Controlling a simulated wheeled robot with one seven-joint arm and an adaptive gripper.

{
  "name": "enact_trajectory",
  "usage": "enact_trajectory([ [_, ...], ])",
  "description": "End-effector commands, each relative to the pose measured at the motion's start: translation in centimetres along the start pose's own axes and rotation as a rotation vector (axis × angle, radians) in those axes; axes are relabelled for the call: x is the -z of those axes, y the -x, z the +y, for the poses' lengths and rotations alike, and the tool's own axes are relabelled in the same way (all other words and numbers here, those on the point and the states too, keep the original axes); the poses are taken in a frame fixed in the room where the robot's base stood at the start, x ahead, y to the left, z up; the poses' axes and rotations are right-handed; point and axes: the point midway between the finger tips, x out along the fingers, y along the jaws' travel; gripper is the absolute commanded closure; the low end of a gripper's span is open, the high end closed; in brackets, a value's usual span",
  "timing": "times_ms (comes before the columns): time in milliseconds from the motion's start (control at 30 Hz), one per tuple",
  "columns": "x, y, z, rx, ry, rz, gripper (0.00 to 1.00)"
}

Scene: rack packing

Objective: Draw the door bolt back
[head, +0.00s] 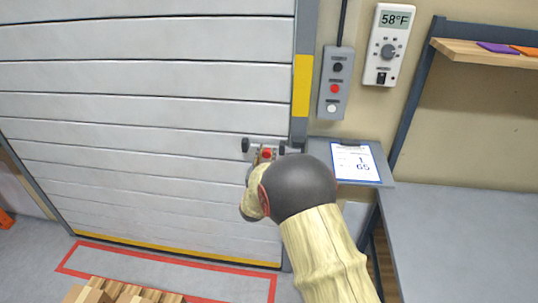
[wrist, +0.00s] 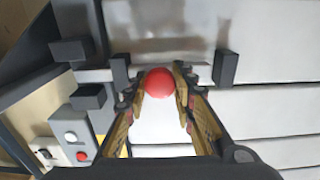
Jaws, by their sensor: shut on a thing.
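The door bolt is a grey bar with a round red knob (head: 267,153), mounted low on the right side of the white slatted door (head: 150,125). In the wrist view the red knob (wrist: 160,83) sits between two dark brackets, the left one (wrist: 120,73) and the right one (wrist: 225,67). The bar (wrist: 97,76) sticks out past the left bracket toward dark blocks (wrist: 88,97) on the frame side. How far it reaches into them is unclear. My gripper (wrist: 160,92) is shut on the red knob, one finger on each side. In the head view my arm hides part of the bolt.
A grey button box (head: 336,85) and a thermostat (head: 390,45) hang on the wall right of the door frame. A clipboard (head: 357,163) lies on a small grey shelf close to my arm. A grey bench (head: 450,225) stands at right. Wooden pallet boards (head: 125,292) lie on the floor in front.

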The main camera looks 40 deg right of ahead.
Motion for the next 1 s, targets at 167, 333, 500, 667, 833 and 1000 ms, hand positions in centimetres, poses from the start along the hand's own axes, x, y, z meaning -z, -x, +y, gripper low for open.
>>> enact_trajectory([
  [167,0.0,0.0,-3.6,0.008,-0.001,0.001,1.0],
  [333,0.0,0.0,-4.6,0.004,-0.001,0.0,1.0],
  [500,0.0,0.0,-4.5,0.003,-0.001,0.0,1.0],
  [667,0.0,0.0,-4.5,0.003,-0.001,0.0,0.69],
  [833,0.0,0.0,-4.5,0.003,-0.001,0.0,0.59],
  [1000,0.0,0.0,-4.5,0.003,-0.001,0.0,0.57],
])
